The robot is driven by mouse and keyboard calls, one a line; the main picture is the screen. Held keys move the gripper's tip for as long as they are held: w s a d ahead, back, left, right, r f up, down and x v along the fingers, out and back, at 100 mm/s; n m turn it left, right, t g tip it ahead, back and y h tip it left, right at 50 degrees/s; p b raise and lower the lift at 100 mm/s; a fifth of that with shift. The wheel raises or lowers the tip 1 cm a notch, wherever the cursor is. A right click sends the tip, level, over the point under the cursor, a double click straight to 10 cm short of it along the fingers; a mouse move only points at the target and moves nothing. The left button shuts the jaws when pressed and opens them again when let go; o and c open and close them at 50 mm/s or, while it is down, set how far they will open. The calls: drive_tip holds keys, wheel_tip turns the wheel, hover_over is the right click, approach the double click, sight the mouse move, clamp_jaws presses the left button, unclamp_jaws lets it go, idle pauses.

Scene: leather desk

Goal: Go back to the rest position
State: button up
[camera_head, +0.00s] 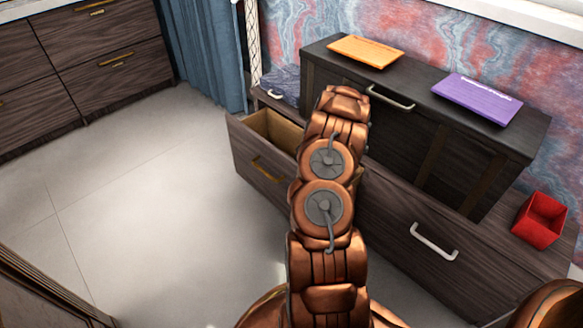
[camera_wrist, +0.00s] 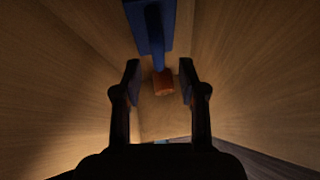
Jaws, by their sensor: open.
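My gripper (camera_wrist: 159,78) shows in the wrist view with its two dark fingers apart and nothing clamped between them. It points down into a wooden drawer. A blue object (camera_wrist: 152,30) with a narrow stem and an orange-red end (camera_wrist: 163,83) lies in the drawer, its lower part seen between the fingers. I cannot tell how far below the fingertips it is. In the head view my copper arm reaches over the open drawer (camera_head: 262,165), and the gripper is hidden behind the arm.
A dark cabinet (camera_head: 480,148) stands behind the arm, with an orange book (camera_head: 365,51) and a purple book (camera_head: 477,98) on top. A red box (camera_head: 539,220) sits at the right. Drawer walls (camera_wrist: 75,85) surround the gripper. Open floor (camera_head: 140,220) lies to the left.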

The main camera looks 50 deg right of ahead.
drive_tip(key=shift+s+r, duration=0.35)
drive_tip(key=shift+r, duration=0.2)
